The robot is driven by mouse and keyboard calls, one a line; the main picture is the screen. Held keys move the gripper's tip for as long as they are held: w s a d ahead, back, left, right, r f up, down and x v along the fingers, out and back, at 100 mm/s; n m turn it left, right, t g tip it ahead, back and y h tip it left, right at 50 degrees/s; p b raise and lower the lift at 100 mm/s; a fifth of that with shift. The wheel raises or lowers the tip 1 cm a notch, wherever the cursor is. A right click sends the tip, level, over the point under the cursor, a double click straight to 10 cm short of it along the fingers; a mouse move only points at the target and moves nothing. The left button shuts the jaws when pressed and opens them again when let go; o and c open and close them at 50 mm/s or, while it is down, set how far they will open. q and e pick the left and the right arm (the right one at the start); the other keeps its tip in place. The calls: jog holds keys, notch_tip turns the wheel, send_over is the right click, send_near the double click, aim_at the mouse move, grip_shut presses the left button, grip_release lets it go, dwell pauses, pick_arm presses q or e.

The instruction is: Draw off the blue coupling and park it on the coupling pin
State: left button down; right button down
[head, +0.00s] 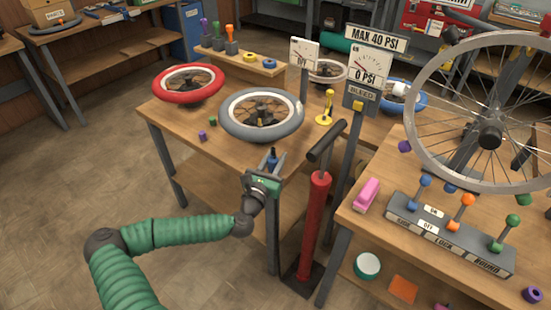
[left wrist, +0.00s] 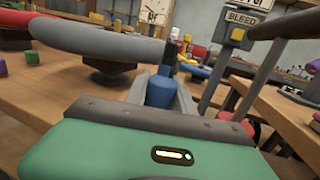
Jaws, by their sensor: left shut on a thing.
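My left gripper (head: 267,168) is at the front edge of the wheel table, just in front of the grey-tyred wheel (head: 262,115). It is shut on the blue coupling (head: 273,154), a small blue piece with a darker, narrower top. In the left wrist view the blue coupling (left wrist: 160,91) stands upright between the two grey fingers (left wrist: 161,96). I cannot tell whether it still touches anything below. A yellow upright post on a round yellow base (head: 325,111) stands on the table behind; I cannot tell if it is the coupling pin. My right gripper is out of view.
A red floor pump (head: 313,215) with a dark handle stands close to the right of my left gripper. A gauge post (head: 350,150) rises behind it. A red-tyred wheel (head: 189,84) and small purple and green blocks lie left. A lever bench (head: 450,235) stands right.

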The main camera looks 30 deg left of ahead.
pick_arm(q)
jog(key=shift+f+b, duration=0.55)
jog(key=shift+f, duration=0.15)
jog(key=c, duration=1)
grip_release()
jog(key=s+d+p, duration=0.1)
jog(key=s+p, duration=0.1)
jog(key=s, duration=0.6)
jog(key=s+d+f+p, duration=0.1)
jog(key=s+d+p, duration=0.1)
jog(key=s, duration=0.6)
jog(key=shift+s+f+p, duration=0.2)
jog(key=shift+s+p, duration=0.05)
jog(key=shift+p, duration=0.2)
